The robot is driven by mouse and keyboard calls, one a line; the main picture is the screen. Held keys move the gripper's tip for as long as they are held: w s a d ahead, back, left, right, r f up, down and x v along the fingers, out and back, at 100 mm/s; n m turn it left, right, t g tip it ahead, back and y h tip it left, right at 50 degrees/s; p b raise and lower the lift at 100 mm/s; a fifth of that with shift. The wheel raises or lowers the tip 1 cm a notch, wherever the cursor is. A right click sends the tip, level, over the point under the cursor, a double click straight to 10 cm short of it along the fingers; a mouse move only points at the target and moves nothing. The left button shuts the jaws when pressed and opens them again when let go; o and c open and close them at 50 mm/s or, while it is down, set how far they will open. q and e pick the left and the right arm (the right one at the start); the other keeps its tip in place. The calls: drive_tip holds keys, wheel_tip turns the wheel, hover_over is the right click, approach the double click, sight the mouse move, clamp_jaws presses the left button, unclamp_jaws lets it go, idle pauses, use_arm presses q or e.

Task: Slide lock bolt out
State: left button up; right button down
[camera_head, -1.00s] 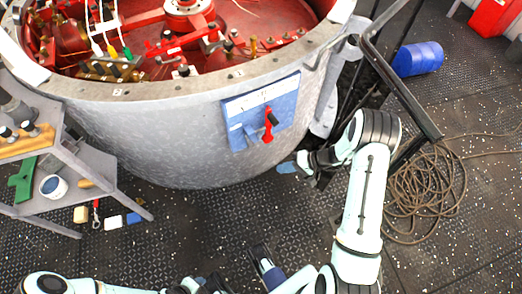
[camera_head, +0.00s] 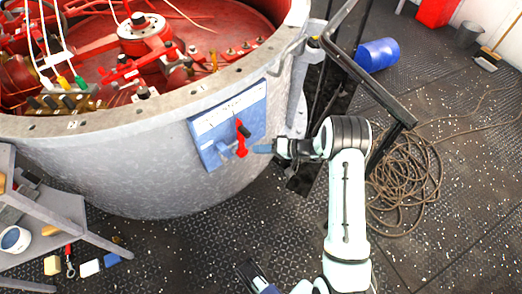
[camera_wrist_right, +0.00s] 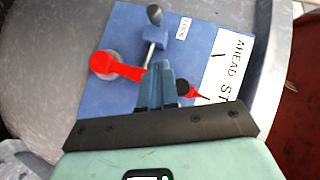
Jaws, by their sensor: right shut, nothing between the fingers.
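A blue panel (camera_head: 205,128) is fixed to the outside of a big grey drum. In the right wrist view the panel (camera_wrist_right: 97,88) carries a red lever (camera_wrist_right: 118,66) with a black grip (camera_wrist_right: 184,87). The lever also shows in the head view (camera_head: 242,147). The lock bolt (camera_wrist_right: 148,50) is a thin metal rod with a dark knob (camera_wrist_right: 155,15), beside a blue block and a "LOCK" label. My right gripper (camera_head: 255,148) is shut and empty in front of the panel. Its fingertips (camera_wrist_right: 157,66) appear close to the bolt and lever; contact cannot be told.
The grey drum's rim (camera_head: 150,112) curves around red machinery. A dark rail (camera_head: 365,75) stands right of the panel, near my right arm. A grey shelf (camera_head: 55,212) stands left.

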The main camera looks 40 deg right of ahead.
use_arm(q)
drive_tip(key=shift+w+a+f+b, duration=0.2)
drive_tip(key=shift+w+f+b, duration=0.1)
drive_tip(key=shift+w, duration=0.15)
drive_tip(key=shift+w+a+f+b, duration=0.15)
drive_tip(key=shift+w+a+f, duration=0.1)
drive_tip(key=shift+w, duration=0.15)
use_arm(e)
drive_tip(key=w+a+f, duration=0.4)
drive_tip(key=w+a, duration=0.1)
drive_tip(key=a, duration=0.2)
drive_tip(key=shift+w, duration=0.3)
use_arm(q)
drive_tip(key=w+f+b, duration=0.1)
drive_tip(key=w+a+t, duration=0.1)
drive_tip(key=shift+w+a+f+y+b, duration=0.1)
drive_tip(key=shift+w+f+y+b, duration=0.2)
drive_tip(key=shift+f+y+b, duration=0.1)
use_arm(e)
drive_tip(key=a, duration=0.7)
drive_tip(key=shift+w+a, duration=0.25)
drive_tip(key=shift+a, duration=0.05)
